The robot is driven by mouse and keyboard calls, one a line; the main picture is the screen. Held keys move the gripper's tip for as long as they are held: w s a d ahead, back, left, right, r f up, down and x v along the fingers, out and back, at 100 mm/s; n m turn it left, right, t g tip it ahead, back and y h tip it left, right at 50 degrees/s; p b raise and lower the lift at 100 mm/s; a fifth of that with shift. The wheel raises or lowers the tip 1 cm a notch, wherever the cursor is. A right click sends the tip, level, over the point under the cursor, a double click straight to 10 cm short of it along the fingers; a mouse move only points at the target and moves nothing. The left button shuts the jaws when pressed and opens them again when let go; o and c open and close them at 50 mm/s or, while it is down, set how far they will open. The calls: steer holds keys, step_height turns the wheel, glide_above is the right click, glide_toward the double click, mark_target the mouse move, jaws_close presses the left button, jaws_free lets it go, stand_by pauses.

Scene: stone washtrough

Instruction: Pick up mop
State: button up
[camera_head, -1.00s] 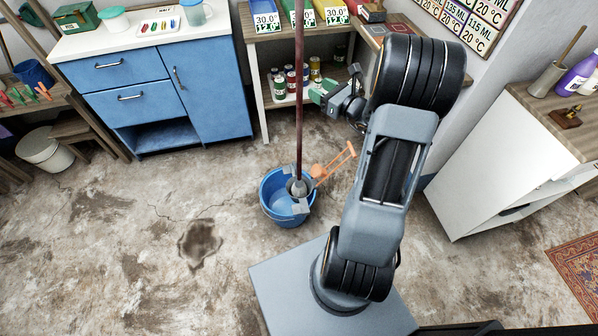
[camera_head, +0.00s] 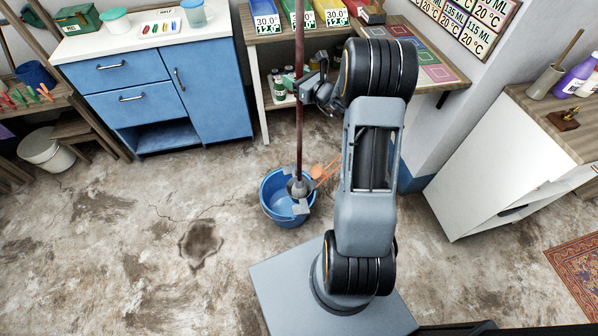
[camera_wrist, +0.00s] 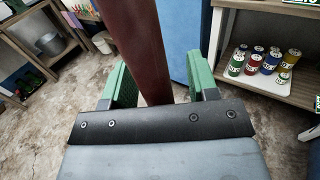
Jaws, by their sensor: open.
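The mop (camera_head: 299,110) stands upright with its long dark red handle rising past the top of the head view. Its grey head (camera_head: 298,186) rests in a blue bucket (camera_head: 272,205) on the floor. My gripper (camera_head: 300,86) is at the handle, well above the bucket. The handle's lower part is hidden behind the gripper body in the wrist view.
An orange item (camera_head: 325,172) leans out by the bucket. A wooden shelf table (camera_head: 264,75) with cans (camera_wrist: 262,62) stands behind the gripper. A blue cabinet (camera_head: 160,95) is at the left and a white counter (camera_head: 490,165) at the right.

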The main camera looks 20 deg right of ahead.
steer(key=shift+c, duration=0.4)
jaws_close()
steer(key=shift+r, duration=0.2)
step_height(320, 180, up, 23)
steer(key=p, duration=0.8)
steer(key=shift+p, duration=0.4)
steer(key=shift+f, duration=0.15)
